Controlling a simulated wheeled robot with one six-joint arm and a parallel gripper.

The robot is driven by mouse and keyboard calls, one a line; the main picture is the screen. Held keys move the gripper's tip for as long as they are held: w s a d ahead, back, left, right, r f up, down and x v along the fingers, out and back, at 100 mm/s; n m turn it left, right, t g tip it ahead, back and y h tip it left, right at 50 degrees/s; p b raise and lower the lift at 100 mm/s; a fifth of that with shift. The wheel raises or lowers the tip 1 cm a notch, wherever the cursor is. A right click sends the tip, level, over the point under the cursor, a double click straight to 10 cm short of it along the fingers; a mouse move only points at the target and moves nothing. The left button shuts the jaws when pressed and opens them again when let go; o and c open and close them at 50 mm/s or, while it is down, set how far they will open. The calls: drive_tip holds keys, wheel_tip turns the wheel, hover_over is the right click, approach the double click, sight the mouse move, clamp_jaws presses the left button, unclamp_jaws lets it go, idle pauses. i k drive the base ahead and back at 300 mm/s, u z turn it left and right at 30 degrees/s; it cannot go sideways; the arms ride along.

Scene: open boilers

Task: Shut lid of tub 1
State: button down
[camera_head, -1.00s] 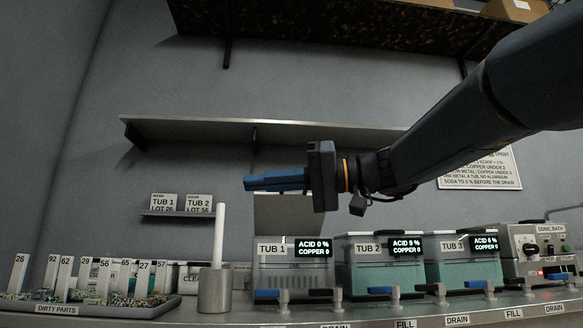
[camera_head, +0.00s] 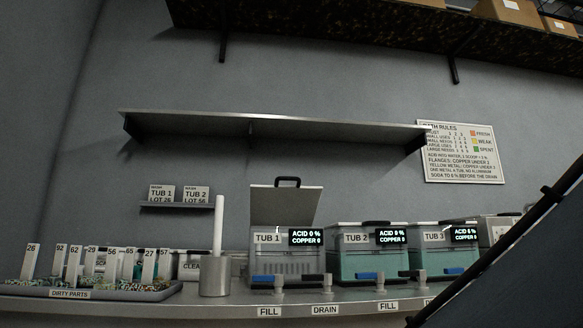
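Tub 1 (camera_head: 287,262) stands on the bench with its label and a display reading acid 0 %, copper 0. Its lid (camera_head: 285,205) is open and stands up at the back of the tub, with a dark handle (camera_head: 288,181) on its top edge. The tub looks empty of teal liquid. My gripper is out of view. Only a dark part, probably of my arm, crosses the lower right corner.
Tub 2 (camera_head: 368,265) and tub 3 (camera_head: 444,259) stand to the right, holding teal liquid. Blue-handled valves (camera_head: 269,281) line the front. A metal cup (camera_head: 215,278) with a white rod stands left of tub 1, beside the dirty parts tray (camera_head: 150,292). A shelf (camera_head: 270,124) hangs above.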

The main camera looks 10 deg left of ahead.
sight(272, 206)
drive_tip(key=u, duration=0.15)
drive_tip(key=k, duration=0.3)
drive_tip(key=z, duration=0.65)
drive_tip(key=i, duration=0.7)
drive_tip(key=u, duration=0.55)
drive_tip(key=i, duration=0.5)
drive_tip(key=u, duration=0.5)
